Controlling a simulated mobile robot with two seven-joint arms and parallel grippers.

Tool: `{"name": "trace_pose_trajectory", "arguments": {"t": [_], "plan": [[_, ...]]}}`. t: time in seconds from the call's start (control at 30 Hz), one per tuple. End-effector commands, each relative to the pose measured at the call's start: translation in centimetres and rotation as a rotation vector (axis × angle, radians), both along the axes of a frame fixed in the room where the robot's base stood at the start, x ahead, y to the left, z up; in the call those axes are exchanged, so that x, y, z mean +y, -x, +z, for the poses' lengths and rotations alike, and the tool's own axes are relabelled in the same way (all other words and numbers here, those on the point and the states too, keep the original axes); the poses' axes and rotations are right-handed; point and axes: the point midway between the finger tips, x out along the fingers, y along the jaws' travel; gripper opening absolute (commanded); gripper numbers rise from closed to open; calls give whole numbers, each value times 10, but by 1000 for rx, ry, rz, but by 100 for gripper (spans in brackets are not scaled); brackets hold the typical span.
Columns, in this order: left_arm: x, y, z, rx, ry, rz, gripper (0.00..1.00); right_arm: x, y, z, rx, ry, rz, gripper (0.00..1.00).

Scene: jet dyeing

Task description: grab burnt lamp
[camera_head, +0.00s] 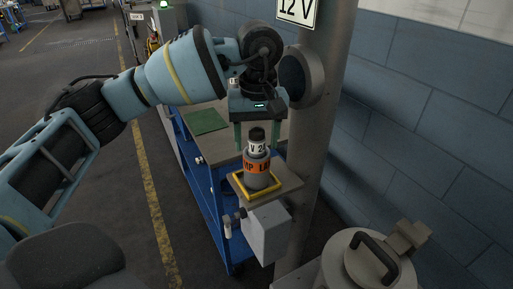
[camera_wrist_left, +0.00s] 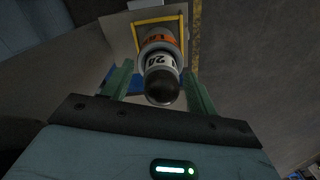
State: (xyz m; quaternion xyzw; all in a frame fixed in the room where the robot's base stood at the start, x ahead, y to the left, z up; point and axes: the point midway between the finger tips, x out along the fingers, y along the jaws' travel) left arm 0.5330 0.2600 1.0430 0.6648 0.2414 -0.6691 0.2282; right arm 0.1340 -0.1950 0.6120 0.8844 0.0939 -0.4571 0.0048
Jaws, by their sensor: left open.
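The lamp (camera_head: 258,170) is a grey cylinder with an orange band, a white band reading "V 24" and a dark rounded top. It stands upright inside a yellow square frame (camera_head: 238,189) on a small shelf fixed to a post. My left gripper (camera_head: 256,149) points down from above, open, with one green finger on each side of the lamp's dark top. In the left wrist view the lamp (camera_wrist_left: 162,62) shows between the fingers (camera_wrist_left: 160,72), with gaps at both sides. My right gripper is not in view.
A grey post (camera_head: 325,115) with a "12 V" sign (camera_head: 297,10) rises close behind the shelf. A blue cart (camera_head: 205,190) stands left of it. A grey lidded vessel (camera_head: 365,265) is at lower right, before a blue block wall (camera_head: 430,110). Open floor lies left.

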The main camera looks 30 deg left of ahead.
Motion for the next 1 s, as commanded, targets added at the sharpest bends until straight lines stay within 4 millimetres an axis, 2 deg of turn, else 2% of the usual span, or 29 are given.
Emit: {"name": "trace_pose_trajectory", "arguments": {"t": [0.1,0.4,0.5,0.77,1.0], "plan": [[0,0,0,0,0,0,58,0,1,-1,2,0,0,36],[0,0,0,0,0,0,19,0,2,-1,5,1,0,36],[0,0,1,0,0,0,9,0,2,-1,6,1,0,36],[0,0,2,-1,-1,0,9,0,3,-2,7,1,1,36],[-1,-1,19,-3,0,0,9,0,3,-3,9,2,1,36]]}}
